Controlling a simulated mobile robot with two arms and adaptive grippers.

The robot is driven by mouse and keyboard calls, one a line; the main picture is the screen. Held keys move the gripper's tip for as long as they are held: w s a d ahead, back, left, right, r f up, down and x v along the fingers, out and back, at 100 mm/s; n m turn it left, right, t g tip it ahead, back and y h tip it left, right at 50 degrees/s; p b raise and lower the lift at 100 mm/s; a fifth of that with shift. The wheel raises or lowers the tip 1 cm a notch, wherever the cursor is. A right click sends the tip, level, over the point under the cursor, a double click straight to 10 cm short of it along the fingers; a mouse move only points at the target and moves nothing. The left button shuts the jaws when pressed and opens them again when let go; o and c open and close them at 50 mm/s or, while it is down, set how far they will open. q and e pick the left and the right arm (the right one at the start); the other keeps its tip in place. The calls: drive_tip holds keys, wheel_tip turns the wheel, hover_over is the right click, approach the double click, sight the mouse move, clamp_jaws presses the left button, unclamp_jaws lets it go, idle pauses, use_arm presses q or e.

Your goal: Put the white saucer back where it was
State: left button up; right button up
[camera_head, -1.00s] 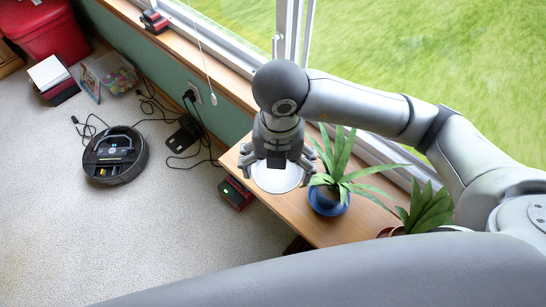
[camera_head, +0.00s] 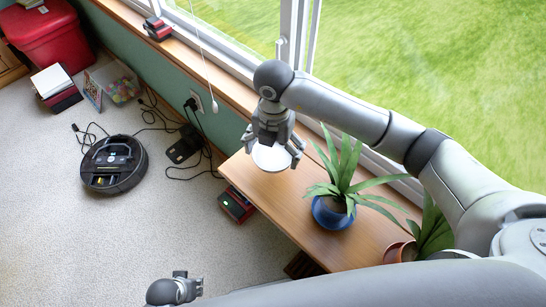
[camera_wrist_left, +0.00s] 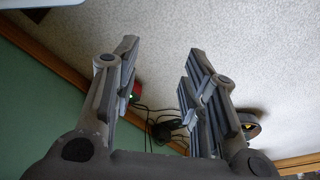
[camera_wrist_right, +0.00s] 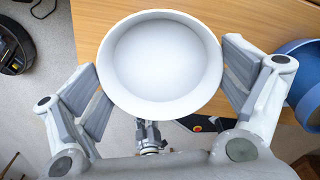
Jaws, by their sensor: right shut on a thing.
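The white saucer (camera_head: 272,157) is at the far left end of the wooden bench (camera_head: 290,205), by the window. My right gripper (camera_head: 271,152) is shut on it, with a finger on either side of the rim. In the right wrist view the saucer (camera_wrist_right: 160,65) faces the camera and overlaps the bench edge. I cannot tell whether it touches the bench top. My left gripper (camera_head: 178,288) is low in the head view, away from the bench. In the left wrist view its fingers (camera_wrist_left: 160,75) are apart with nothing between them.
A plant in a blue pot (camera_head: 333,213) stands to the right of the saucer, and a plant in a terracotta pot (camera_head: 398,252) is further right. The window sill (camera_head: 225,90) runs behind. A robot vacuum (camera_head: 113,163) and a red-black device (camera_head: 236,204) are on the floor.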

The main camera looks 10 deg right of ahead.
sight(273, 153)
drive_tip(key=shift+w+f, duration=0.4)
drive_tip(key=shift+f, duration=0.1)
wheel_tip(273, 153, down, 3)
drive_tip(key=shift+w+f+b, duration=0.1)
drive_tip(key=shift+w+b, duration=0.05)
drive_tip(key=shift+b, duration=0.15)
use_arm(q)
drive_tip(key=shift+w+r, duration=0.25)
drive_tip(key=shift+r, duration=0.4)
drive_tip(key=shift+w+r, duration=0.25)
drive_tip(key=shift+r, duration=0.35)
use_arm(e)
drive_tip(key=shift+f, duration=0.15)
drive_tip(key=shift+f, duration=0.1)
drive_tip(key=o, duration=0.9)
drive_tip(key=shift+d, duration=0.1)
use_arm(q)
drive_tip(key=shift+r, duration=0.3)
